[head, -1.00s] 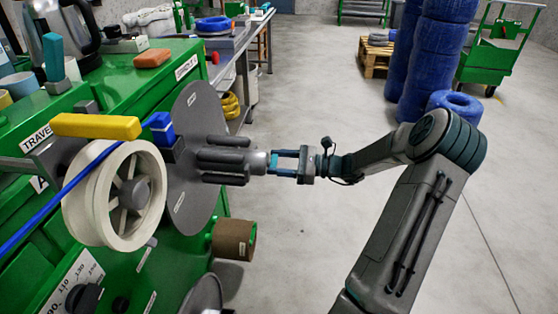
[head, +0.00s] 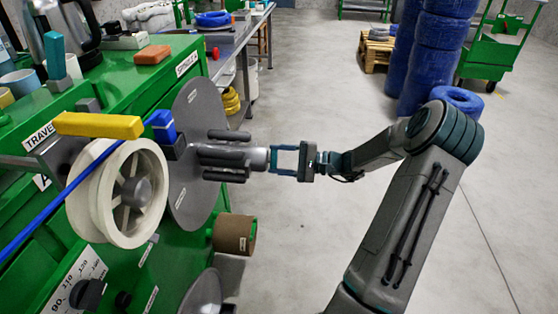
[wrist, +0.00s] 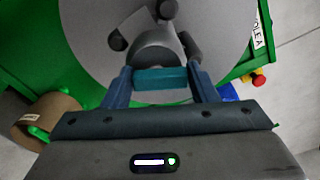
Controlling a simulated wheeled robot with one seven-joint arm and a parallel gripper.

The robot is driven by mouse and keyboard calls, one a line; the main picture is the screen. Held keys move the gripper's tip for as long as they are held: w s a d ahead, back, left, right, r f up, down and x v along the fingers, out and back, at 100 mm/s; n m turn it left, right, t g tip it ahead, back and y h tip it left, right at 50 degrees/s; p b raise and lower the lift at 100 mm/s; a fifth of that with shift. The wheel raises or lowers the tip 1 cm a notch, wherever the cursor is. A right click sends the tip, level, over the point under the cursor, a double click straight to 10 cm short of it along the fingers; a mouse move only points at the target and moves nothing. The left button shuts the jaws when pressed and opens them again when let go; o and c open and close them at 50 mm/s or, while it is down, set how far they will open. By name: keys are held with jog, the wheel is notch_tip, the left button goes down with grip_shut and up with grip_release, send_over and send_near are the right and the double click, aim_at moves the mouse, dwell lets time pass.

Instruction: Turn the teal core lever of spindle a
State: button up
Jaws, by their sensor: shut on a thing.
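The teal core lever (wrist: 160,80) shows as a short teal bar at the end of the spindle core in the wrist view. My gripper (wrist: 160,92) has one finger on each side of it and is shut on it. In the head view my gripper (head: 273,158) reaches the right-hand end of the grey spindle core (head: 245,158), where the lever is mostly hidden between the fingers. Dark bars (head: 226,175) stand around the core. The round grey flange (head: 190,190) is behind them.
A brown roll (head: 235,234) sticks out below the core.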

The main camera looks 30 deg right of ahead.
jog(key=n+b, duration=0.2)
jog(key=n, duration=0.3)
jog(key=shift+s+f, duration=0.15)
jog(key=shift+n, duration=0.3)
dwell(0.3)
jog(key=o, duration=1)
jog(key=p+v, duration=0.3)
jog(key=v, duration=1)
jog(key=shift+s+d, duration=0.25)
jog(key=shift+d, duration=0.05)
